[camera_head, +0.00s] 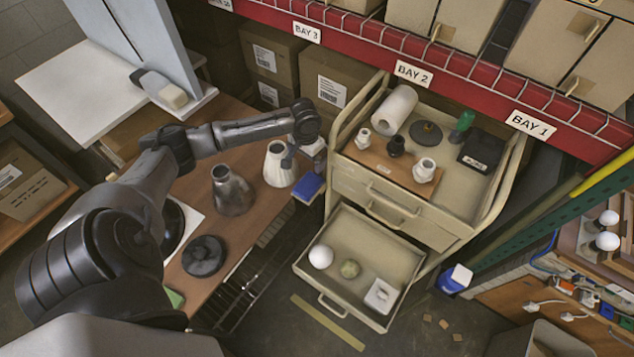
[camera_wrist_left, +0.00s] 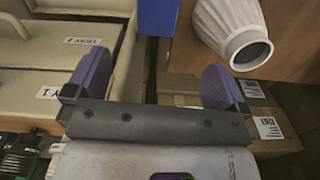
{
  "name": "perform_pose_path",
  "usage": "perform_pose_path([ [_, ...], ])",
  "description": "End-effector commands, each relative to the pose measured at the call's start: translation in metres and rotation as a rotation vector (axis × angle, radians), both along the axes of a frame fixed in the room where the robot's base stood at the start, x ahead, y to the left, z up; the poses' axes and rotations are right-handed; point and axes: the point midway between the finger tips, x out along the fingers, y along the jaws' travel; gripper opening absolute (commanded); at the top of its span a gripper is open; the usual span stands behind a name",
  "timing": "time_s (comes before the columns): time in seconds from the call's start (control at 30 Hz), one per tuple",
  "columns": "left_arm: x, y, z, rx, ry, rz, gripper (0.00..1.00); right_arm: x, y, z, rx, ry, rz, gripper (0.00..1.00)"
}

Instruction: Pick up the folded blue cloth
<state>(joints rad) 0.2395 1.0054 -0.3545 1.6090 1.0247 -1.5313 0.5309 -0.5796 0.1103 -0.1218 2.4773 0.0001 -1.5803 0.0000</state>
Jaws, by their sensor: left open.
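The folded blue cloth (camera_head: 308,187) lies at the right edge of the brown table, beside the white conical shade (camera_head: 278,165). In the left wrist view the cloth (camera_wrist_left: 157,17) shows only in part, cut off by the top edge. My left gripper (camera_head: 304,162) is open and empty, just behind the cloth and apart from it. In the wrist view its two purple fingers (camera_wrist_left: 157,82) stand wide apart, with the cloth beyond the gap between them. My right gripper is not in view.
The shade (camera_wrist_left: 232,35) is close to one finger. A grey flask-like shade (camera_head: 231,190) and a dark round base (camera_head: 204,256) stand on the table (camera_head: 258,222). A beige cart (camera_head: 455,205) with an open drawer (camera_head: 405,255) stands right of the cloth.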

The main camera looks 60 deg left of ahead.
Motion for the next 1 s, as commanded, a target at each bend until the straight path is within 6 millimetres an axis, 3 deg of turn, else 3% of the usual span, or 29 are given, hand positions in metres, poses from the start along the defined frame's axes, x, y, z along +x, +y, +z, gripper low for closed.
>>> perform_pose_path([
  [0.17,0.000,-0.001,-0.007,0.001,-0.002,0.072,1.00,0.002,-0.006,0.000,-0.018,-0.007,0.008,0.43],
  [0.6,0.000,-0.001,-0.074,0.001,-0.003,0.081,1.00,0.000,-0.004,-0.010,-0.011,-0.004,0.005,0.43],
  [1.0,-0.001,-0.002,-0.102,0.002,-0.001,0.080,1.00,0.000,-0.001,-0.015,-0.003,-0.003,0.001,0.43],
])
